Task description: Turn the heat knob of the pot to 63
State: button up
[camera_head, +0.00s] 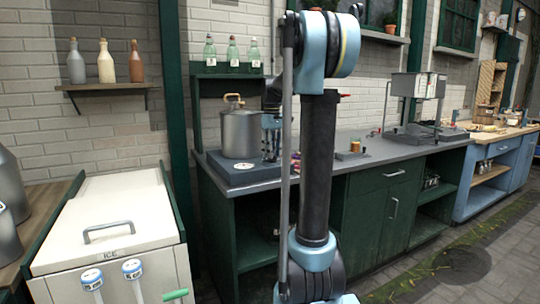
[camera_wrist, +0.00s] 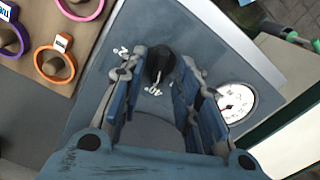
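The metal pot (camera_head: 241,135) with a wooden handle on its lid stands on a dark grey heater base (camera_head: 232,176) on the counter. In the wrist view, the black heat knob (camera_wrist: 160,62) sits on the base's panel (camera_wrist: 192,38), with small white markings around it, too small to read surely. A round white dial (camera_wrist: 236,102) with a red needle is to the right of the knob. My gripper (camera_wrist: 160,72) is open, with one finger on each side of the knob and gaps visible. In the head view, my gripper (camera_head: 271,150) is beside the pot.
Green bottles (camera_head: 232,52) stand on a shelf above the pot. A white ice chest (camera_head: 115,215) is at left.

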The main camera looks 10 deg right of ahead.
jog(key=shift+f, duration=0.55)
